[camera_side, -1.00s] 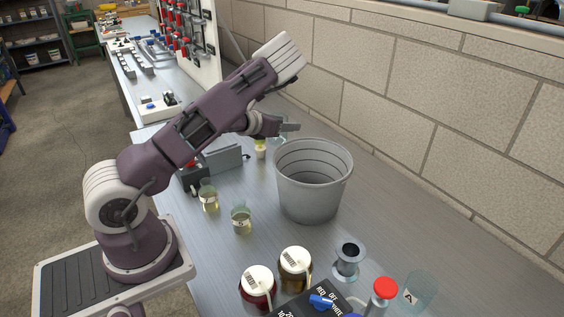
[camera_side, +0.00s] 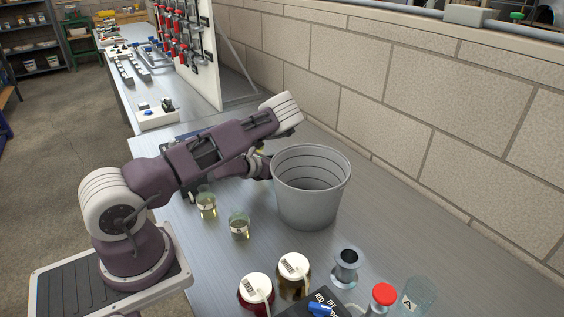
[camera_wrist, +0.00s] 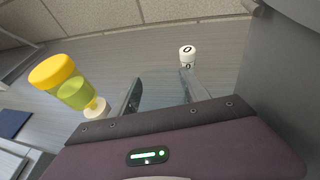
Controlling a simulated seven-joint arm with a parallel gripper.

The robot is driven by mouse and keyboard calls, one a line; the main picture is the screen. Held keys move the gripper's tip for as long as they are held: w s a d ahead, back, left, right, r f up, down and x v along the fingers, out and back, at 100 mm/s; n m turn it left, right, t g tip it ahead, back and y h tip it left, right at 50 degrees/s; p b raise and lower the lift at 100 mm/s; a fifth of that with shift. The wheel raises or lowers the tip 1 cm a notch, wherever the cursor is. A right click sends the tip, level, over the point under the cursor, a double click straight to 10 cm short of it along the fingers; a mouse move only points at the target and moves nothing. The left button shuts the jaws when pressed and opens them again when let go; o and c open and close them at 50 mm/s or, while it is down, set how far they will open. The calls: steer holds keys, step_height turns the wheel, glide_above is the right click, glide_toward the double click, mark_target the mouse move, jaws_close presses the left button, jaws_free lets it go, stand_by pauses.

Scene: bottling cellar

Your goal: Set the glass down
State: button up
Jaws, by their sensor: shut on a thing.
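My gripper (camera_wrist: 161,80) is shut on a clear glass (camera_wrist: 158,92), faint and see-through between the two fingers in the wrist view. I cannot make out the glass's base or whether it touches the table. In the side view my gripper is low over the table, left of the grey bucket (camera_side: 311,205), mostly hidden behind my arm and the bucket; the held glass cannot be made out there.
A yellow-capped bottle (camera_wrist: 70,84) is left of my fingers; a small white piece marked 0 (camera_wrist: 187,52) is just beyond. Two glasses of pale liquid (camera_side: 206,204) (camera_side: 239,227) stand nearer the side camera. Jars (camera_side: 293,276) and a glass marked A (camera_side: 419,294) stand in front.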

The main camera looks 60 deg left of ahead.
steer(key=o, duration=1.4)
